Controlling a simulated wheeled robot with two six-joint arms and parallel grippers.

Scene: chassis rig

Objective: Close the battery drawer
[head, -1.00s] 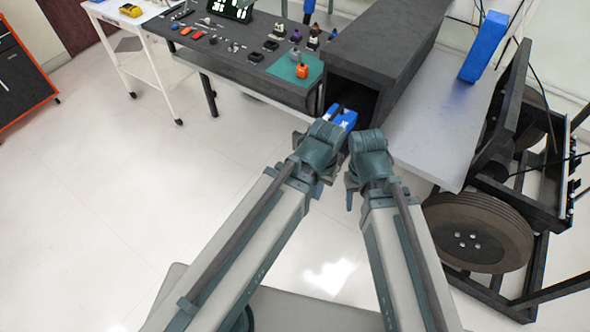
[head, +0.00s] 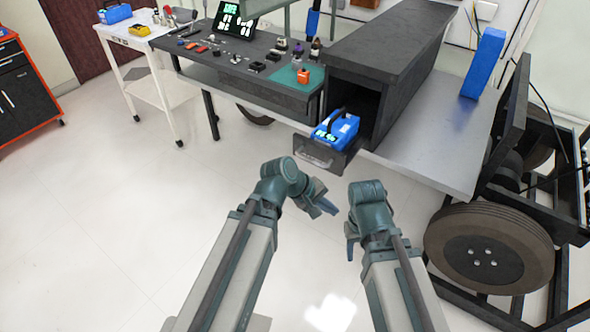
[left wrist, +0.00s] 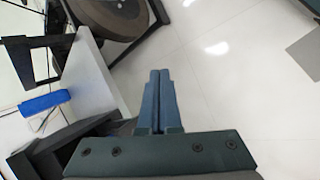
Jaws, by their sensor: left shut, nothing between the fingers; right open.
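The battery drawer (head: 318,156) stands pulled out from the dark box housing (head: 395,45) in the head view, its dark front panel facing me. A blue battery (head: 337,129) with a black handle sits in it. My left gripper (head: 326,206) is shut and empty, a little below the drawer front and apart from it. Its closed blue fingers also show in the left wrist view (left wrist: 158,98). My right gripper (head: 350,247) is lower and to the right, open, apart from the drawer; its fingertips are small in view. The drawer does not clearly show in the left wrist view.
A dark workbench (head: 240,62) with small parts and a green mat lies left of the housing. A grey tabletop (head: 440,135) with an upright blue block (head: 484,63) is to the right. A wheeled chassis (head: 490,250) stands at far right. The floor at left is clear.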

